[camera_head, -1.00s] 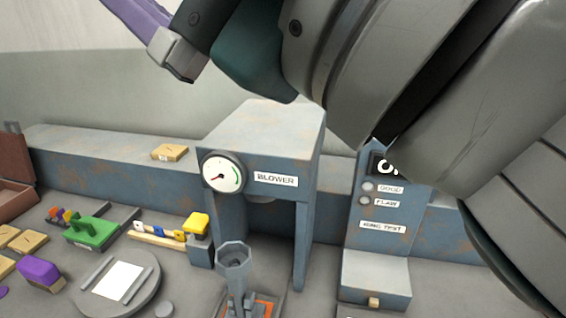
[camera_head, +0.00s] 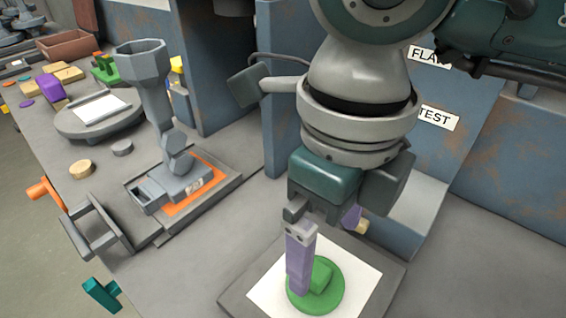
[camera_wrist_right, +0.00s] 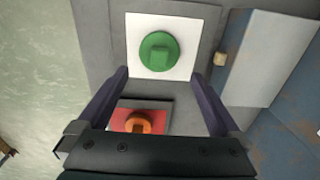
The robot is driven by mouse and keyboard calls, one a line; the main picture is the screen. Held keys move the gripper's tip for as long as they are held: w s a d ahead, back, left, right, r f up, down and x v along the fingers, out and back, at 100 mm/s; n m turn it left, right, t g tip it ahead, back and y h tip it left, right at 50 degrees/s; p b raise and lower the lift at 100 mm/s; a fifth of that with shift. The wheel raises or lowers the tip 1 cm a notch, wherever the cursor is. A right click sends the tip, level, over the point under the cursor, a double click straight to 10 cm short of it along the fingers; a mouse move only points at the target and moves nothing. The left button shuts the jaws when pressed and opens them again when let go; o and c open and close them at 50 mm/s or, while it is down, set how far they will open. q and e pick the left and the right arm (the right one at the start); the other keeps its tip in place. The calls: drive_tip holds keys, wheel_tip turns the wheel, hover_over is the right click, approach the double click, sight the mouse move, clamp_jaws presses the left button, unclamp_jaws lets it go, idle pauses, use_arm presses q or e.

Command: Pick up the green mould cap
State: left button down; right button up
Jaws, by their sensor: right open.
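The green mould cap (camera_head: 328,273) is a round green disc with a raised block grip. It lies on a white square sheet (camera_head: 262,297) in the head view. In the right wrist view, the green cap (camera_wrist_right: 158,52) is at the top middle on its white sheet. My right gripper (camera_head: 325,252) is open, with purple fingers pointing down above the cap; one finger hides part of it. In the right wrist view, the jaws (camera_wrist_right: 160,76) are apart and empty, and the cap appears just beyond the fingertips. My left gripper is not in view.
A blue-grey test housing (camera_head: 425,205) stands close on the right. A grey funnel fixture (camera_head: 150,90) stands to the left. A teal piece (camera_head: 102,293) is at lower left.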

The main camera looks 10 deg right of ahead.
sight(317, 271)
drive_tip(key=shift+a+f, duration=0.2)
drive_tip(key=shift+f, duration=1.05)
drive_tip(key=f, duration=0.5)
drive_tip(key=shift+w+f+b, duration=0.2)
drive_tip(key=shift+f+b, duration=0.1)
drive_tip(key=shift+f, duration=0.05)
drive_tip(key=shift+c, duration=0.4)
drive_tip(key=c, duration=1)
drive_tip(key=shift+r, duration=0.15)
